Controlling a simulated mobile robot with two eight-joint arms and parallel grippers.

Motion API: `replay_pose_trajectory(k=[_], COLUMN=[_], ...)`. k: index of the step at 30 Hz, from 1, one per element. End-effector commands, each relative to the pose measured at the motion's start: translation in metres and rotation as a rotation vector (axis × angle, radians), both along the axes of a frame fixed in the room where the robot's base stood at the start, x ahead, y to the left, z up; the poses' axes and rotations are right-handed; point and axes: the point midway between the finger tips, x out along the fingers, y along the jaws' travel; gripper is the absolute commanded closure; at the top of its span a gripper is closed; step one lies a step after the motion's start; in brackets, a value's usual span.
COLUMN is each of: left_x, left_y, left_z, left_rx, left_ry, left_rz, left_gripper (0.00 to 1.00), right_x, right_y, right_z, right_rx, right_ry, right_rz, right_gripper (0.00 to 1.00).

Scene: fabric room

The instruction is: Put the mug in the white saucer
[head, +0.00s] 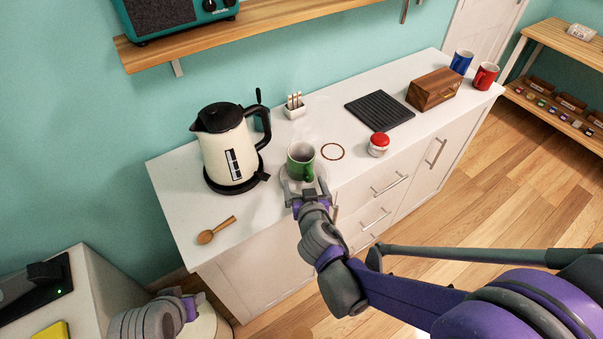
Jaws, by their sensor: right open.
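The green mug (300,156) stands upright on the white counter, with its handle facing me. The white saucer (284,180) shows as a pale rim under and around the mug's base, and the mug appears to rest in it. My gripper partly hides the saucer's near side. My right gripper (305,187) is open at the near edge of the saucer, its fingers spread just in front of the mug's handle and apart from the mug. My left gripper (182,298) is low at the bottom left, away from the counter; its jaws are too unclear to read.
A cream kettle (228,148) stands left of the mug, with a wooden spoon (216,230) in front.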

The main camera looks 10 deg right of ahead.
Motion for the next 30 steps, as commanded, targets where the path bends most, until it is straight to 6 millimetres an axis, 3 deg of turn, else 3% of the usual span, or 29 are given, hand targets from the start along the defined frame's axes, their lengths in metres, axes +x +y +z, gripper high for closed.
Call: replay_pose_trajectory(k=[4, 11, 14, 17, 21, 23, 27, 30], left_x=[0.001, 0.002, 0.002, 0.002, 0.002, 0.002, 0.002, 0.002], left_y=[0.0, 0.0, 0.0, 0.0, 0.0, 0.0, 0.0, 0.0], left_z=[0.005, 0.006, 0.006, 0.006, 0.006, 0.006, 0.006, 0.006], left_rx=[0.0, 0.0, 0.0, 0.0, 0.0, 0.0, 0.0, 0.0], left_ry=[-0.002, -0.003, -0.003, -0.003, -0.003, -0.003, -0.003, -0.003], left_rz=[0.0, 0.0, 0.0, 0.0, 0.0, 0.0, 0.0, 0.0], left_gripper=[0.53, 0.53, 0.53, 0.53, 0.53, 0.53, 0.53, 0.53], right_x=[-0.02, -0.031, -0.036, -0.051, -0.098, -0.123, -0.176, -0.203], right_y=[0.002, 0.002, -0.005, -0.025, -0.058, -0.065, -0.064, -0.057], right_z=[0.01, 0.013, 0.013, 0.013, 0.005, 0.0, -0.008, -0.01], right_rx=[-0.001, 0.0, -0.007, -0.026, -0.05, -0.049, -0.024, -0.001], right_ry=[0.0, 0.0, 0.023, 0.1, 0.303, 0.4, 0.587, 0.667], right_rz=[0.001, -0.001, -0.017, -0.058, -0.101, -0.093, -0.022, 0.042], right_gripper=[0.0, 0.0, 0.0, 0.0, 0.0, 0.0, 0.0, 0.0])
